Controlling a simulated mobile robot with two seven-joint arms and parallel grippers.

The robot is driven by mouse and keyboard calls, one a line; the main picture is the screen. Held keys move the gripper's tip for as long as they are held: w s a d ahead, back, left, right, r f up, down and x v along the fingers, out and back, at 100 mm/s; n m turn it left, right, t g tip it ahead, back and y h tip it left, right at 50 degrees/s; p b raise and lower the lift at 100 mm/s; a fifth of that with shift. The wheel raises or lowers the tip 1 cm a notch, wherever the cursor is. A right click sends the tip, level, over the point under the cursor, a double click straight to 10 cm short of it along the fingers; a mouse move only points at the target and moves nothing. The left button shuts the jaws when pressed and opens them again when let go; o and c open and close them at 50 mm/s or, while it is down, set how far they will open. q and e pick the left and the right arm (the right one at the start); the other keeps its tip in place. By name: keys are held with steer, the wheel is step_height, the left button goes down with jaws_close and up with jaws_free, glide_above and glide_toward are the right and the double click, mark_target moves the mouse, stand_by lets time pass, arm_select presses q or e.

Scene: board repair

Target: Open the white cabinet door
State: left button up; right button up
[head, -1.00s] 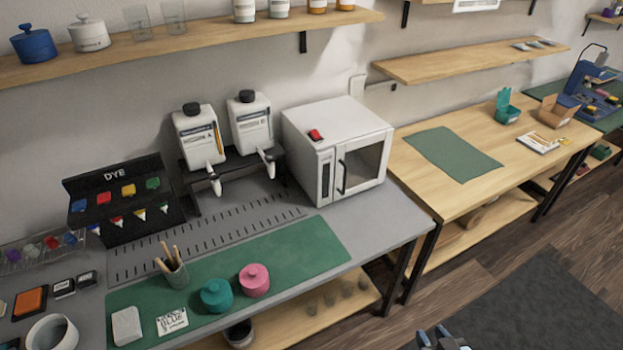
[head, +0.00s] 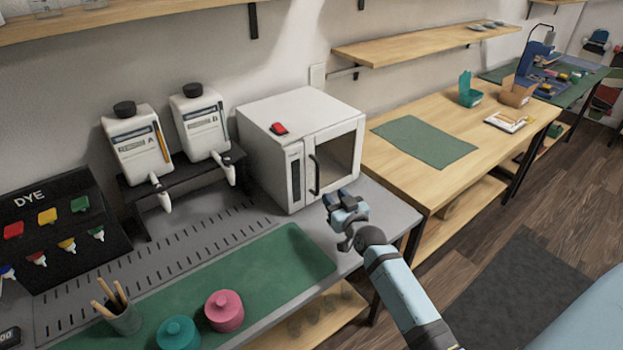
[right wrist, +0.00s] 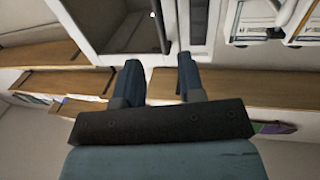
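The white cabinet (head: 282,118) stands on the grey bench against the wall. Its windowed door (head: 338,157) looks closed, with a dark vertical handle (head: 315,174) near the door's left edge. My right gripper (head: 338,199) is in front of the cabinet, a little below and apart from the handle. In the right wrist view its two fingers (right wrist: 158,78) are spread with nothing between them. The cabinet front and handle (right wrist: 160,25) show beyond the fingertips there. My left gripper is not in view.
A green mat (head: 270,262) with pink (head: 224,312) and teal (head: 178,333) jars lies in front. A wooden table (head: 470,125) stands to the right.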

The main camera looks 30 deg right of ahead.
glide_above(317, 192)
steer(key=shift+w+d, duration=0.2)
jaws_close()
